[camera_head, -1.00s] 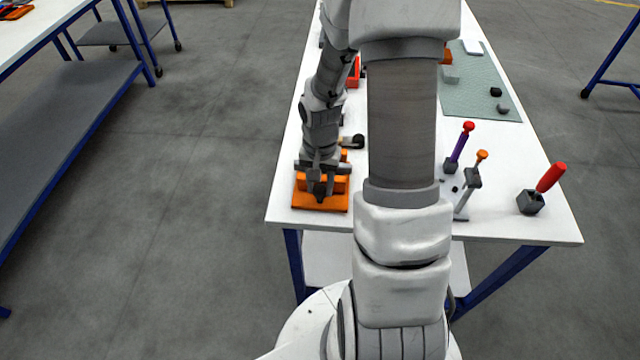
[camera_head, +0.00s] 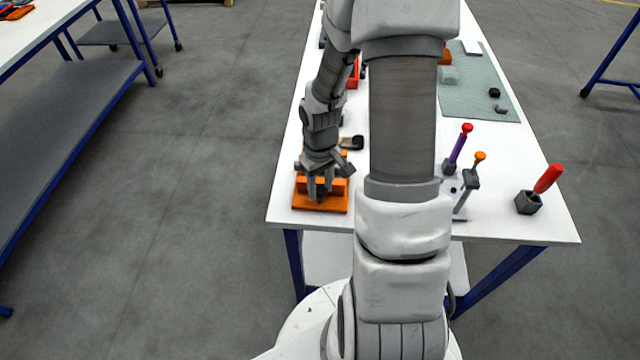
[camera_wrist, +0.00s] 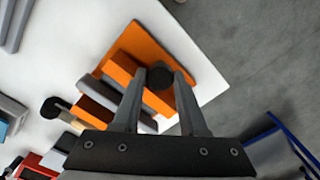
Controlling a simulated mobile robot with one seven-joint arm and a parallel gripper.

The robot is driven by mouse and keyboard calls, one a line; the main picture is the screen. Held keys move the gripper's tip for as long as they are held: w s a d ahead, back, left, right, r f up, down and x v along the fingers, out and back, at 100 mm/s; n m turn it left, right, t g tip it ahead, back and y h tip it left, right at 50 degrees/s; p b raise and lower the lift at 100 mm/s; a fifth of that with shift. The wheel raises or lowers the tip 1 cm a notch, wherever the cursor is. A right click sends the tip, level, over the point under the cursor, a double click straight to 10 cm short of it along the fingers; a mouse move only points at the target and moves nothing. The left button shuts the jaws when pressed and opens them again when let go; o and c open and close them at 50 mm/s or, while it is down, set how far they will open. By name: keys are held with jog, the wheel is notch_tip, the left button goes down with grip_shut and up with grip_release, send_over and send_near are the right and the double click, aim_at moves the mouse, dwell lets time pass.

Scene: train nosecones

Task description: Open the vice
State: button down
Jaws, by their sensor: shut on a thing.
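The orange vice (camera_head: 306,205) stands on the near left corner of the white table. In the wrist view its orange body (camera_wrist: 150,47) has grey jaw parts (camera_wrist: 112,100) beside it. A dark round knob (camera_wrist: 160,76) sits on the vice's end. My gripper (camera_head: 318,196) is at the vice, pointing down. In the wrist view my gripper (camera_wrist: 160,84) has one finger on each side of the dark knob and is shut on it. In the head view my fingers hide part of the vice and the knob.
A dark object (camera_head: 352,142) lies just behind the vice. Screwdriver-like tools with purple (camera_head: 459,147) and red (camera_head: 549,178) handles stand in holders at the right. A grey-green mat (camera_head: 480,90) lies further back. The table (camera_head: 285,190) ends close to the vice.

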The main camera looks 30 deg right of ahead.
aim_at(319, 190)
jog(key=shift+w+n, duration=0.15)
jog(key=shift+n, duration=0.25)
jog(key=shift+w+r, duration=0.1)
jog(key=shift+w, duration=0.05)
dwell(0.9)
jog(key=shift+c, duration=2.2)
grip_release()
jog(key=shift+r+p, duration=0.6)
jog(key=shift+r, duration=0.05)
notch_tip(319, 190, up, 16)
jog(key=p, duration=1.1)
jog(key=shift+a, duration=0.15)
